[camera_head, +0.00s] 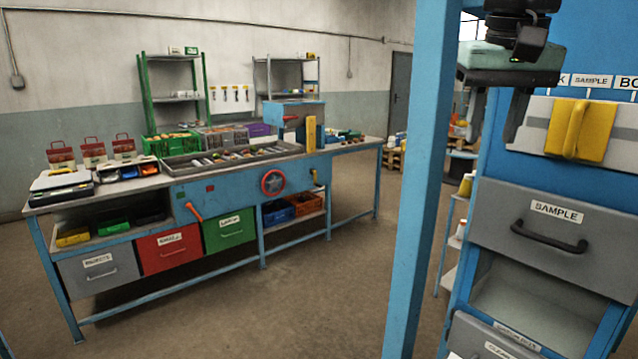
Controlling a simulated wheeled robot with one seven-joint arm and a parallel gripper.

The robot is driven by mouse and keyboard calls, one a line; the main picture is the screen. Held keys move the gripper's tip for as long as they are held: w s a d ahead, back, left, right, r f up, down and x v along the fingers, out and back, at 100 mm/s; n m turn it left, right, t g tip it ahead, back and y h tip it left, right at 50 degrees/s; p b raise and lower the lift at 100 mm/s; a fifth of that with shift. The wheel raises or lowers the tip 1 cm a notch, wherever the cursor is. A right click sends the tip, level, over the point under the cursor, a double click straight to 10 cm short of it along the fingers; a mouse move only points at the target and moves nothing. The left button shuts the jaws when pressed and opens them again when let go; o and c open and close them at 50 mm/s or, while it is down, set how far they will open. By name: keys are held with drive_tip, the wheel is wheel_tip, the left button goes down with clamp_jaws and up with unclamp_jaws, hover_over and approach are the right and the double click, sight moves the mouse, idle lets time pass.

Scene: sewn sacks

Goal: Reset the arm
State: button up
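My gripper (492,117) hangs at the upper right, pointing down, with a grey-green body and two dark fingers. The fingers are spread apart and nothing shows between them. It is in front of the blue cabinet frame, just right of a blue post (420,180). Most of my arm is out of view above the picture.
The blue cabinet at right has a grey SAMPLE drawer (535,238), an open bay (535,300) below it and a yellow-handled front (580,128). A blue workbench (300,165) with bins and drawers stands at left. The floor (320,290) between is clear.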

drive_tip(key=s+a+f+n+g+y+b, duration=0.1)
drive_tip(key=s+a+f+n, duration=0.3)
drive_tip(key=f, duration=0.4)
drive_tip(key=s+a+f+n, duration=0.1)
drive_tip(key=s+a+f, duration=0.4)
drive_tip(key=f, duration=0.3)
drive_tip(key=s+a+f+n+g, duration=0.1)
drive_tip(key=s+f+n, duration=0.3)
drive_tip(key=s+f, duration=0.9)
drive_tip(key=shift+s+a+f+n+g+b, duration=0.2)
drive_tip(key=shift+s+n+g+b, duration=0.2)
drive_tip(key=shift+s+b, duration=0.05)
